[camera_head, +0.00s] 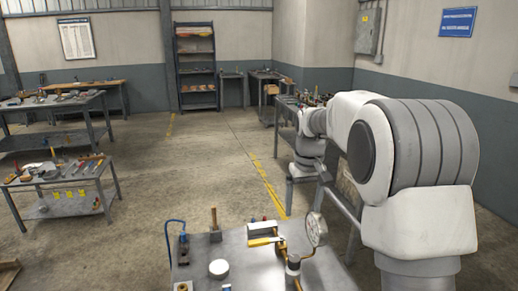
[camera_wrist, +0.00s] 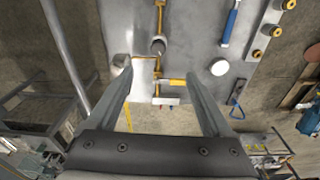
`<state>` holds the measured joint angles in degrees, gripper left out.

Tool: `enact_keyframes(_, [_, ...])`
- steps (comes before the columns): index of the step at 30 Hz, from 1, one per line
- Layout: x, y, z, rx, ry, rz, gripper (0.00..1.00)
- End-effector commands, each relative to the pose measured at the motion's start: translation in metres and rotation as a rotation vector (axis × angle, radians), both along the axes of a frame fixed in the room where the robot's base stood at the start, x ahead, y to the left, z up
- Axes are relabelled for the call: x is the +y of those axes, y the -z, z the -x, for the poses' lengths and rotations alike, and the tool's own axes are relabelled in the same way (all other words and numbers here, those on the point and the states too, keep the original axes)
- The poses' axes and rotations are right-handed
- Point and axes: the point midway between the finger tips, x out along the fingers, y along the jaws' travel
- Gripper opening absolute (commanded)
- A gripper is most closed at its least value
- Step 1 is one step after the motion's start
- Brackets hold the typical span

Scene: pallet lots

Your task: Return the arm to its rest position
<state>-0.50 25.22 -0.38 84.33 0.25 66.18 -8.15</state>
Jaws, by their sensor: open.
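My gripper (camera_wrist: 159,75) is open in the wrist view, with its two fingers apart and nothing between them that it holds. Below the fingers lies the grey worktable (camera_wrist: 125,18), with yellow pipe fittings (camera_wrist: 160,18) and a yellow-handled part (camera_wrist: 174,82) in the gap as seen from above. In the head view my white and grey arm (camera_head: 415,160) fills the right side, bent and reaching forward beside the worktable (camera_head: 240,278). My gripper's fingers cannot be made out there.
Other tool benches (camera_head: 62,205) stand at left, and a shelf (camera_head: 196,65) at the back. The middle floor is clear.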

Motion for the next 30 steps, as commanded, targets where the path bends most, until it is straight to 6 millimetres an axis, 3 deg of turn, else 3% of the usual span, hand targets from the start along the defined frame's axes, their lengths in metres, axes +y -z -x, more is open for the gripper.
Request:
enact_keyframes(1, [0.0,-0.014,0.013,-0.02,0.005,0.0,0.84])
enact_keyframes(6, [-0.001,-0.046,0.053,-0.077,0.026,-0.004,0.84])
enact_keyframes(15, [-0.002,-0.081,0.131,-0.179,0.061,-0.011,0.84])
enact_keyframes(22, [-0.002,-0.089,0.192,-0.257,0.086,-0.018,0.84])
enact_keyframes(30, [-0.002,-0.079,0.259,-0.347,0.116,-0.028,0.84])
